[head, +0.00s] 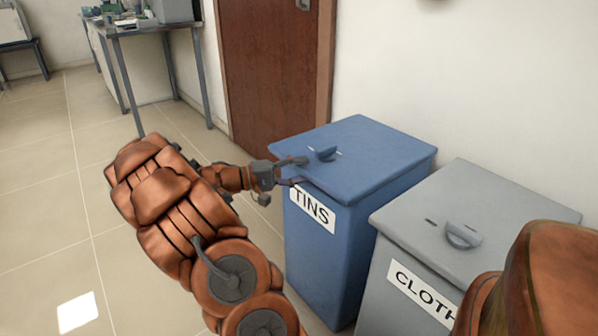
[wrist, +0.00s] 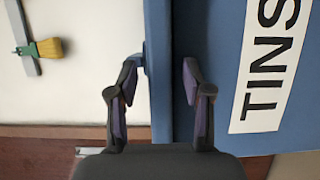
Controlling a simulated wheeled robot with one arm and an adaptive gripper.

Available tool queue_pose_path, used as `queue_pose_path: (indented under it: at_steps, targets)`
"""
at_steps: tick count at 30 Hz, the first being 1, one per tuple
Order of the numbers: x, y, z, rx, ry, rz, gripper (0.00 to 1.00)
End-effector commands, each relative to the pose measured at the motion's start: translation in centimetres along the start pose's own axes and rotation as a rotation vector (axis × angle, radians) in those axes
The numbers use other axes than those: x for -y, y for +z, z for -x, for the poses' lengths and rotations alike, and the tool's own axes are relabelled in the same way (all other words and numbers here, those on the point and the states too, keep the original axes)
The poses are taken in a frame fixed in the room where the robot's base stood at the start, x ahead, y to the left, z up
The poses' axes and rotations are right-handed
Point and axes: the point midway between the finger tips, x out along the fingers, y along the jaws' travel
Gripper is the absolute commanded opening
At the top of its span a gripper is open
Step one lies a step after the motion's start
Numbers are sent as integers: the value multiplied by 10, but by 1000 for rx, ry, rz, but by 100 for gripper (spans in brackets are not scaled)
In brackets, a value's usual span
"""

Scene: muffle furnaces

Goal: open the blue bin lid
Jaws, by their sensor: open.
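The blue bin (head: 335,235) stands against the wall with a white TINS label (head: 312,209) on its front. Its blue lid (head: 385,145) lies flat and closed, with a small handle (head: 324,153) on top near the front edge. My gripper (head: 301,171) is open at the lid's front edge, one finger above the lid and one below. In the wrist view, my gripper (wrist: 160,68) has the lid edge (wrist: 160,100) between its fingers. One finger is close to the handle (wrist: 139,63); the other is in front of the bin body. I cannot tell whether either touches.
A grey bin (head: 500,205) with a closed lid and a partly hidden CLOTH label stands to the right of the blue bin. A brown door (head: 268,70) is behind. A table (head: 150,28) with items stands at the back left. The tiled floor at left is clear.

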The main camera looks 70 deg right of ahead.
Motion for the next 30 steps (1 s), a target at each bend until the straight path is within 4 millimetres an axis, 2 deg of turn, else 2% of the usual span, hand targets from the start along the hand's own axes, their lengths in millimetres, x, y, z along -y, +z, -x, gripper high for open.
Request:
queue_pose_path:
  at_steps: [3, 17, 30]
  targets:
    - [0, 0, 0, 0, 0, 0, 49]
    - [0, 0, 0, 0, -1, 0, 1]
    - [0, 0, 1, 0, -1, 0, 0]
